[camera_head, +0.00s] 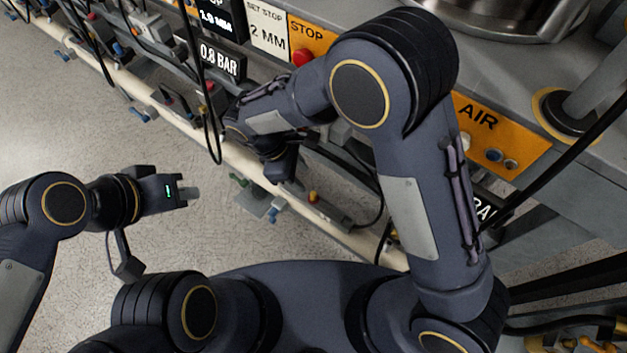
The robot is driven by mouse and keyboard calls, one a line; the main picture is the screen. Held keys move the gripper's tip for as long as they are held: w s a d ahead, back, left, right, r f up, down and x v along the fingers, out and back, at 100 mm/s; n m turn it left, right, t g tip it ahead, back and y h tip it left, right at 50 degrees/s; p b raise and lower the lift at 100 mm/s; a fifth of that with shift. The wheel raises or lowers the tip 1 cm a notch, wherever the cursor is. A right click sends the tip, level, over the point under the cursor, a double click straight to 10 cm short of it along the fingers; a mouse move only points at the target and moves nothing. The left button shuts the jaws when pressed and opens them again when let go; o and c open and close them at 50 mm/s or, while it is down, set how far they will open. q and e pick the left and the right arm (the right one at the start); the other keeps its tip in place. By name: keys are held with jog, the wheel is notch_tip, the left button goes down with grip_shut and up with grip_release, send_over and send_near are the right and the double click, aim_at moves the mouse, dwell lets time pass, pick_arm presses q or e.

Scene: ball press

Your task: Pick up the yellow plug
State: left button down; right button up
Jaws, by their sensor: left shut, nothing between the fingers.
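I cannot make out the yellow plug with certainty. A small orange-yellow piece (312,197) sits on a grey fitting below the pipe, and it is too small to tell whether it is the plug. My left gripper (190,193) is over the floor at the left, shut and empty, its fingers pointing right, apart from the machine. My right arm folds over the machine's front, and its gripper (281,168) is low beside the pale pipe, just left of and above the orange-yellow piece. Its fingers are mostly hidden, so its opening does not show.
The machine's front carries an orange AIR panel (497,135), a red stop button (302,58) and a 0.8 BAR display (220,61). A pale pipe (233,153) runs diagonally along it, with several valves and hanging black cables. Open floor (60,120) lies at the left.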

aim_at(312, 193)
jog(key=x, duration=0.2)
jog(key=b+x, duration=0.1)
jog(key=x, duration=0.1)
jog(key=s+b+x, duration=0.1)
jog(key=x, duration=0.1)
jog(key=shift+f, duration=0.4)
jog(key=shift+d+f+b, duration=0.2)
jog(key=shift+f+b, duration=0.1)
jog(key=shift+f, duration=0.1)
grip_shut()
